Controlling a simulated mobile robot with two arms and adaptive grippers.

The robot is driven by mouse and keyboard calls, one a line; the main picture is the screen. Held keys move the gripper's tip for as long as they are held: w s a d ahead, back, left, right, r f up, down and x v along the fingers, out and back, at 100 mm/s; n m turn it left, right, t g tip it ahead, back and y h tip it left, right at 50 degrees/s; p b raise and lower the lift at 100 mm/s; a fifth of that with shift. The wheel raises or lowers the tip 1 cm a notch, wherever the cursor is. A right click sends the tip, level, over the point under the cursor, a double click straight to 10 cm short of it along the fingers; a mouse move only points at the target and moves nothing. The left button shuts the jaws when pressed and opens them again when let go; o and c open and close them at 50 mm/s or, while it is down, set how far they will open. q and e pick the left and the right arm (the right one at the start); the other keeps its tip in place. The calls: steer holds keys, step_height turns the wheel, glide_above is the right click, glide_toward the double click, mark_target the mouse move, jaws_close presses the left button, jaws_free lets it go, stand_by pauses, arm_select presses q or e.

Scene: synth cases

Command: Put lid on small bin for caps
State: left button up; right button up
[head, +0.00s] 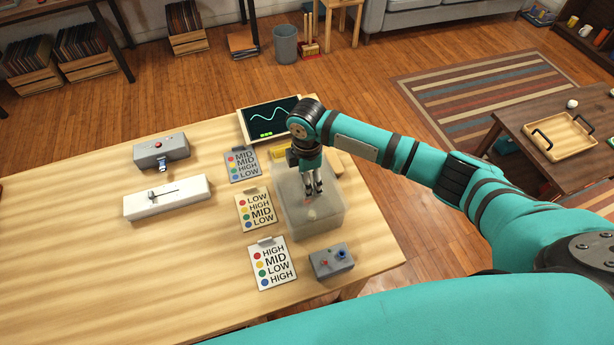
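A translucent box (330,222), which looks like the small bin, stands near the right edge of the wooden table. A small reddish spot and a pale yellowish one show blurred in its middle; I cannot tell whether these are caps. My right gripper (314,193) points down over the box, with its fingertips at or just above it. The fingers are close together and I see nothing clear between them. I cannot make out a separate lid, nor whether the box's top is covered. My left gripper is not in view.
Three cards with coloured dots (256,210) lie left of the box. A grey control box (332,261) is in front of it and a screen (271,120) behind. A white slider unit (167,197) and a grey button box (161,152) are farther left. The table's left front is clear.

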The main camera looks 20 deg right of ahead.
steer(key=shift+p, duration=1.1)
stand_by(1.1)
steer(key=shift+f+b, duration=0.5)
steer(key=shift+f, duration=0.4)
steer(key=o, duration=1.4)
step_height(320, 180, up, 12)
